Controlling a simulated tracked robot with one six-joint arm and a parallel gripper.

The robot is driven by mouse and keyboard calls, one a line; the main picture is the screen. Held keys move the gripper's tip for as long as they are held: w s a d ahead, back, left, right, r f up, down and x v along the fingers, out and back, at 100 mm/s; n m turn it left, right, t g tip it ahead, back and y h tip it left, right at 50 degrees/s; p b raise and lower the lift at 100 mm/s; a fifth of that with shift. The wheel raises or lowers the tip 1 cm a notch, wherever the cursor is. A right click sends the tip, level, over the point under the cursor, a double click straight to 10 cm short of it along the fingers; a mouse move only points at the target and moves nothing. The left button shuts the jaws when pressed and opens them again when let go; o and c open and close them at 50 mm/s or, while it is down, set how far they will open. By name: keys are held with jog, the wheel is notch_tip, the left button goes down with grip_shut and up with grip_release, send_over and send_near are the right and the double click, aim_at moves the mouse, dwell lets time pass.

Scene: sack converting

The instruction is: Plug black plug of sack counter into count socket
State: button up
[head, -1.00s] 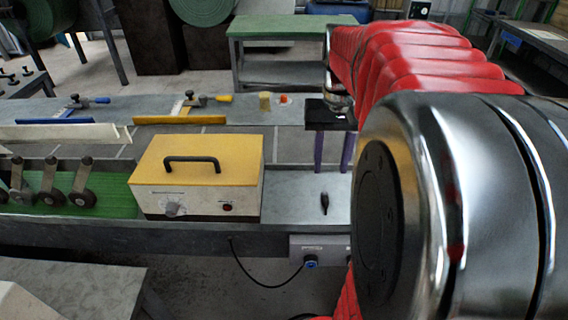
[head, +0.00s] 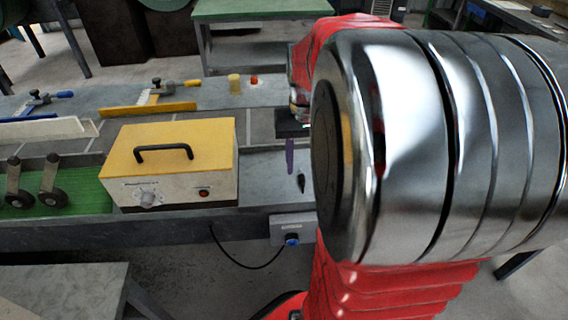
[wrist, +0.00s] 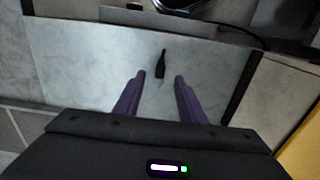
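The black plug (head: 300,183) lies on the grey bench top, right of the sack counter (head: 170,165), a cream box with a yellow lid and black handle. In the wrist view the plug (wrist: 160,65) lies just beyond and between my two purple fingertips. My gripper (wrist: 159,78) is open and empty, apart from the plug. In the head view one purple finger of my gripper (head: 290,157) shows; my arm hides the rest. A grey socket box (head: 280,228) with a blue round fitting (head: 291,241) is on the bench's front face; my arm hides its right part.
A black cable (head: 235,262) hangs in a loop from below the counter to near the socket box. Wheels stand over a green belt (head: 75,195) at left. The bench around the plug is clear.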

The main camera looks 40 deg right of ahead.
aim_at(301, 175)
jog(key=shift+f, duration=1.6)
grip_shut()
